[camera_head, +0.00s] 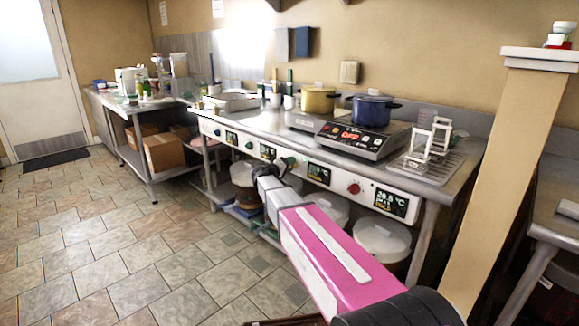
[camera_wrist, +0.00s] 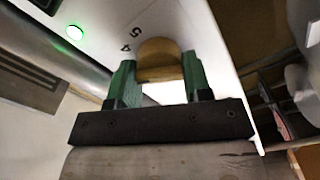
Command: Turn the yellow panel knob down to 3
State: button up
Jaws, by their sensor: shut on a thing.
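The yellow knob (camera_wrist: 160,60) sits on the white panel, with the printed marks 4 and 5 at its upper left in the wrist view. The green fingers of my gripper (camera_wrist: 158,80) are on either side of the knob and shut on it. The knob's pointer cannot be made out. In the head view my gripper (camera_head: 285,165) is at the middle of the white panel (camera_head: 338,183) on the counter's front edge, and hides the yellow knob.
A red knob (camera_head: 354,188) and dark displays (camera_head: 390,203) line the panel. Lidded white buckets (camera_head: 382,240) stand below. A blue pot (camera_head: 371,110) and a yellow pot (camera_head: 318,98) stand on the counter. A green light (camera_wrist: 75,32) glows near the knob. The tiled floor at left is clear.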

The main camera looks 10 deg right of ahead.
jog(key=shift+n, duration=0.7)
jog(key=o, duration=0.9)
jog(key=shift+a, duration=0.1)
jog(key=v, duration=1)
jog(key=shift+s+a, duration=0.25)
jog(key=shift+a, duration=0.05)
